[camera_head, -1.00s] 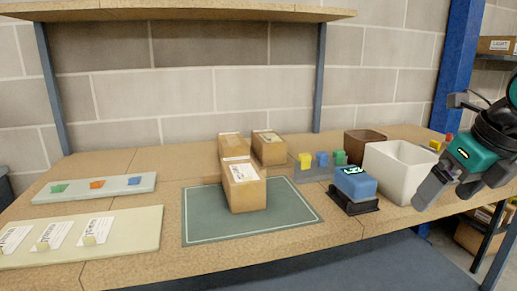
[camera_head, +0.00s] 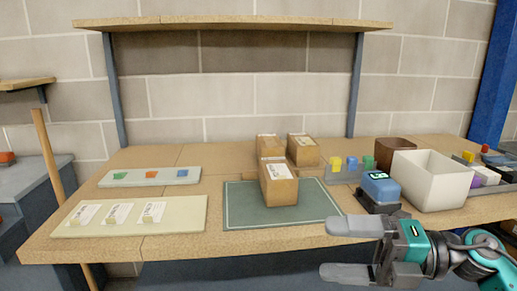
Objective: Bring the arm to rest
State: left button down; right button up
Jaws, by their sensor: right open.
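My right gripper (camera_head: 338,250) is in front of the table's front edge at the lower right. Its two grey fingers point left and are spread apart, with nothing between them. The wooden table (camera_head: 160,248) lies behind it. The green mat (camera_head: 240,212) on the table is just beyond the upper finger, and the blue device (camera_head: 380,187) on its dark base stands behind the gripper. My left gripper does not show.
Cardboard boxes (camera_head: 279,190) stand on and behind the mat. A white bin (camera_head: 432,178) and a brown bin (camera_head: 393,150) are at the right. A pale board (camera_head: 180,215) with labels and a tray (camera_head: 150,182) with coloured pieces lie at the left. A shelf (camera_head: 230,23) hangs above.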

jog(key=w+d+f+m+t+h+p, duration=0.1)
jog(key=w+d+f+m+t+h, duration=0.1)
jog(key=f+m+t+h, duration=0.65)
jog(key=w+d+f+m+t+p, duration=0.15)
jog(key=m+t, duration=0.45)
jog(key=m, duration=0.8)
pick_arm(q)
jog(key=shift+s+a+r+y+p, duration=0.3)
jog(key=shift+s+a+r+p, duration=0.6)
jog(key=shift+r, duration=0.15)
pick_arm(e)
jog(key=s+f+m+g+h, duration=0.3)
jog(key=s+f+m, duration=0.2)
jog(key=f, duration=0.4)
jog(key=s+f+m+g+h, duration=0.3)
jog(key=s+f+m+g, duration=0.1)
jog(key=s+f, duration=0.4)
notch_tip(320, 180, down, 2)
jog(key=shift+d+f+m+h, duration=0.1)
jog(key=shift+d+m+h, duration=0.2)
jog(key=shift+m, duration=0.45)
jog(key=shift+s, duration=0.1)
